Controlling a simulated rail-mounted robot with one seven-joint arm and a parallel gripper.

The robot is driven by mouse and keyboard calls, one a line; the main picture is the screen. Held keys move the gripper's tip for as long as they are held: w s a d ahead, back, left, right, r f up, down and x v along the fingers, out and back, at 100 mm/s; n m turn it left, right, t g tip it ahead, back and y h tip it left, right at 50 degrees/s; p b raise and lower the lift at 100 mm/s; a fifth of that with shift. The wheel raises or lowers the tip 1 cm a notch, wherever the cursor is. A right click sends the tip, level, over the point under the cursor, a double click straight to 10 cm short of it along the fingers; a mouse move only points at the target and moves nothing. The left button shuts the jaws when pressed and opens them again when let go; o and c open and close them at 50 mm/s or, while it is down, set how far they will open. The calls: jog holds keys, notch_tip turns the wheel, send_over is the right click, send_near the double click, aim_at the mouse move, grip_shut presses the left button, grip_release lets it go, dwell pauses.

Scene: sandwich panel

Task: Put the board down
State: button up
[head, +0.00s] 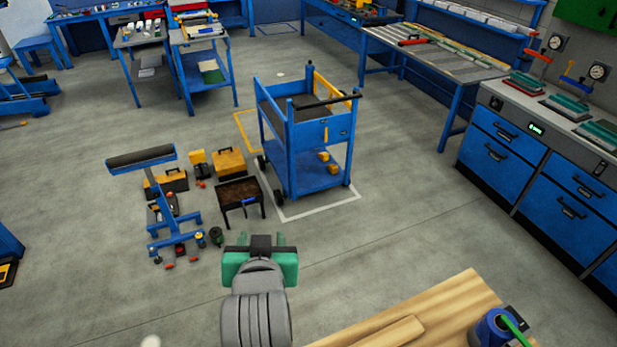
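My gripper (262,239) is at the bottom centre, seen from behind at the end of my grey arm. Its two green fingers stand apart, and I see no board between them; its front is partly hidden by its own body. A light wooden surface (455,297) fills the bottom right, cut off by the frame edge. A smaller wooden board (385,335) appears to lie on it, to the right of and apart from my gripper. I cannot tell which of these is the task's board.
A blue device (492,333) stands on the wooden surface's right end. A blue cart (308,150) stands ahead, with a roller stand (160,205), toolboxes and a small dark table (240,194) to its left. Blue cabinets (530,155) line the right wall. The floor right of the cart is clear.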

jog(key=s+d+r+t, duration=0.2)
jog(key=d+r+t, duration=0.1)
jog(key=r, duration=0.7)
jog(key=s+d+r+t, duration=0.2)
jog(key=s+r+t, duration=0.15)
jog(key=r, duration=0.65)
jog(key=s+d+r+t+h, duration=0.1)
jog(key=s+d+r+t, duration=0.1)
jog(key=s+r, duration=0.3)
jog(key=s+d+r+t+h, duration=0.1)
jog(key=s+r+t, duration=0.3)
jog(key=r, duration=0.5)
jog(key=shift+s+d, duration=0.5)
jog(key=shift+s, duration=0.4)
notch_tip(320, 180, up, 6)
jog(key=p, duration=0.6)
notch_tip(320, 180, down, 36)
jog(key=b, duration=3.5)
